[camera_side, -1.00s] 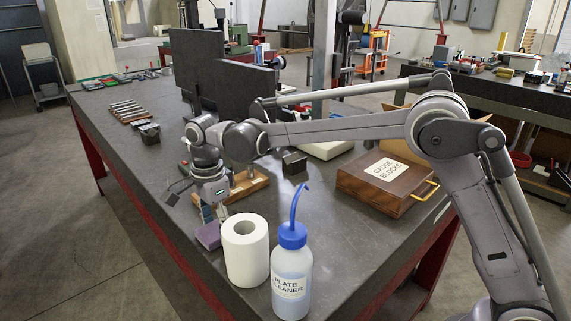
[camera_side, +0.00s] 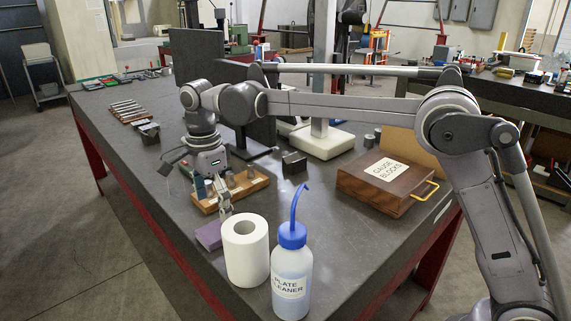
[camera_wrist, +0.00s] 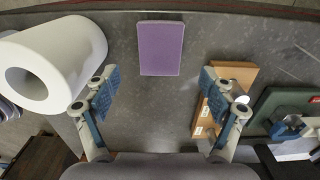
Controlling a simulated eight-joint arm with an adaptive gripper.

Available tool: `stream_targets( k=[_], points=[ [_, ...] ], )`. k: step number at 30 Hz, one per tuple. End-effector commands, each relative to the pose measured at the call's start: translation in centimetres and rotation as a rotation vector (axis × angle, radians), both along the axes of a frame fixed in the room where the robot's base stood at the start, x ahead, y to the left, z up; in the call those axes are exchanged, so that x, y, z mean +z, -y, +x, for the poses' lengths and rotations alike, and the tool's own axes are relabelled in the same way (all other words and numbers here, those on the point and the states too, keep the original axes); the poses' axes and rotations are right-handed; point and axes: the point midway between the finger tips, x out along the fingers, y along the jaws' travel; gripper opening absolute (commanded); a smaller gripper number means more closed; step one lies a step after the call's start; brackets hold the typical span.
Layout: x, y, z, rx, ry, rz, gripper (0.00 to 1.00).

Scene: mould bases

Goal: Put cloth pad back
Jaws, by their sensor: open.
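The cloth pad is a flat purple block (camera_side: 209,236) lying on the dark table top, just left of the white paper roll in the side view. In the wrist view the pad (camera_wrist: 161,48) lies at top centre, beyond my fingertips, near the table's edge. My gripper (camera_side: 222,199) hangs above the table behind the pad and roll in the side view. In the wrist view my gripper (camera_wrist: 160,90) has its two fingers spread wide with nothing between them. The pad is apart from both fingers.
A white paper roll (camera_side: 246,251) and a plate cleaner bottle (camera_side: 291,275) stand beside the pad. A wooden tray (camera_side: 252,185) with small parts sits behind my gripper. The gauge block box (camera_side: 385,186) is to the right. Bare table shows left of the tray.

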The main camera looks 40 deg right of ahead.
Motion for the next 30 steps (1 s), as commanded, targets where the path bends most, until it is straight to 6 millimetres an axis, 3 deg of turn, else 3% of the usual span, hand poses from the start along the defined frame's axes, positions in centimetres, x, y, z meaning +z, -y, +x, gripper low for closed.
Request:
stream_targets(
  k=[7, 17, 23, 30],
  points=[
    [3.9, 0.0, 0.0, 0.000, 0.000, 0.000, 0.83],
    [5.9, 0.6, -0.3, 0.028, 0.011, 0.004, 0.83],
    [7.1, 4.1, -2.4, 0.229, 0.092, 0.017, 0.83],
    [7.3, 9.3, -6.9, 0.571, 0.234, -0.016, 0.83]
  ],
)
